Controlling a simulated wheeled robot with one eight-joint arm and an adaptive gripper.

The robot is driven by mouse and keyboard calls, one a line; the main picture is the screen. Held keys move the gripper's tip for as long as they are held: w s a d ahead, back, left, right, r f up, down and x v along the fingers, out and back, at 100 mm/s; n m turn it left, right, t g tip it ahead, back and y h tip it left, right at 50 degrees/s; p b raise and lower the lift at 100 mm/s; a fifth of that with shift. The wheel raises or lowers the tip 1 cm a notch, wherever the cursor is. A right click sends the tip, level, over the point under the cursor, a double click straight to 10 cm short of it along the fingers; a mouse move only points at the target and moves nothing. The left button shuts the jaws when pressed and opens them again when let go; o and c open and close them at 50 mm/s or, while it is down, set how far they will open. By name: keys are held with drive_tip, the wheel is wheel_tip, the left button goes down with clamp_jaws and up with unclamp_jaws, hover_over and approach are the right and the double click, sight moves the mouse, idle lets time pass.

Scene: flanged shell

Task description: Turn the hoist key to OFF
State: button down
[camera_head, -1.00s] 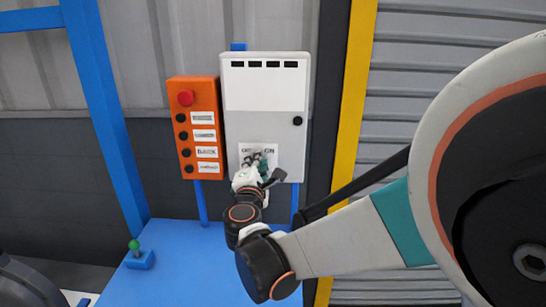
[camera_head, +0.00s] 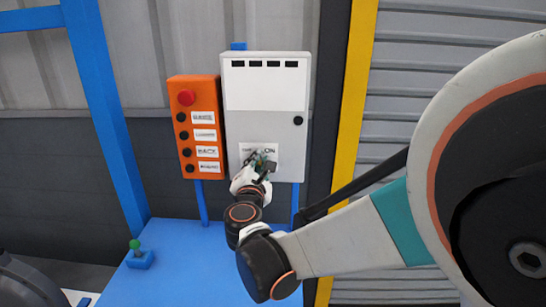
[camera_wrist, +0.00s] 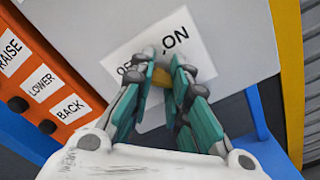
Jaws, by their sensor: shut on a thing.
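The white control box (camera_head: 265,95) hangs upright, with a label plate (camera_head: 246,149) reading ON and a partly covered OFF on its lower front. In the wrist view the label (camera_wrist: 187,32) is tilted, and my fingertips cover part of it. My gripper (camera_head: 259,161) is at this plate and also shows in the wrist view (camera_wrist: 165,72), with teal finger pads. Its fingers are closed around a small yellowish piece (camera_wrist: 158,84), which appears to be the hoist key. Most of the key is hidden, so I cannot tell exactly where it points.
An orange button box (camera_head: 195,125) with a red button hangs close on the left; its RAISE, LOWER and BACK labels show in the wrist view. A yellow post (camera_head: 352,100) stands on the right.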

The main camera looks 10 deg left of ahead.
drive_tip(key=shift+s+f, duration=0.1)
drive_tip(key=c, duration=1.3)
unclamp_jaws()
drive_tip(key=shift+a, duration=0.1)
